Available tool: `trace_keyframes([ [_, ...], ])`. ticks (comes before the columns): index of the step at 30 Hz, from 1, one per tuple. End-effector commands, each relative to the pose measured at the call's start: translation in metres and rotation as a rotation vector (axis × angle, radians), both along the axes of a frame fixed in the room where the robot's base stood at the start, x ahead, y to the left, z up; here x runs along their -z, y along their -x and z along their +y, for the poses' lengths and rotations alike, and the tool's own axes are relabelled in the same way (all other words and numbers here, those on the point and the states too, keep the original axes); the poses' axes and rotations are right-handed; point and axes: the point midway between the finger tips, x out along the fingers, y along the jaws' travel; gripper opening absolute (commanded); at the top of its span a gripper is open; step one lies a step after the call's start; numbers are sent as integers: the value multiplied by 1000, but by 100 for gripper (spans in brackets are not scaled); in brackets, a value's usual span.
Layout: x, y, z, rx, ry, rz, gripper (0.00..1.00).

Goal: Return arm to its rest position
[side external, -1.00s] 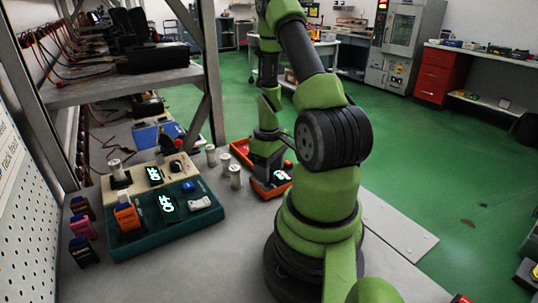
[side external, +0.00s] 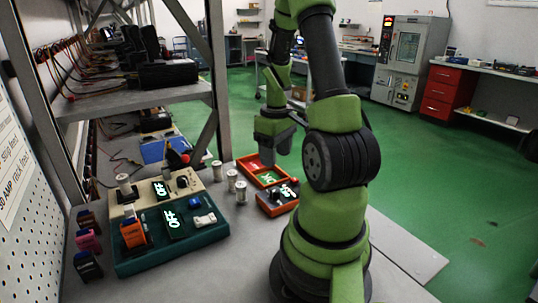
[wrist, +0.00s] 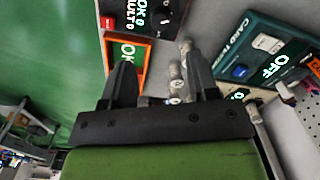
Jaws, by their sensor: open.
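My gripper (side external: 268,158) hangs from my arm above the orange-rimmed tray on the grey bench in the side external view. In the wrist view its two dark fingers (wrist: 162,78) are spread apart with nothing held between them. The orange-rimmed tray (side external: 246,163) lies partly hidden below it and shows a green lit OK panel; it also shows in the wrist view (wrist: 147,65). A small dark device with an orange case (side external: 275,208) and a lit display sits in front of the tray. No rest position is marked in view.
A teal unit (side external: 205,238) reading OFF carries an orange block (side external: 133,232). A beige unit (side external: 140,207), also OFF, stands behind it. Several pale cylinders (side external: 241,192) stand between the units and the tray. A metal shelf rack (side external: 180,92) rises at the left.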

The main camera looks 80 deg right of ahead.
Motion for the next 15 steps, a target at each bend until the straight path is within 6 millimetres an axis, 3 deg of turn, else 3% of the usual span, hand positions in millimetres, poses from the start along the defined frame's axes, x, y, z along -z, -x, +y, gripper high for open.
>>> trace_keyframes([
  [8,-5,-5,3,-2,11,-9,54],
  [11,-24,-21,14,-5,43,-42,54],
  [15,-69,-51,55,-6,98,-150,54],
])
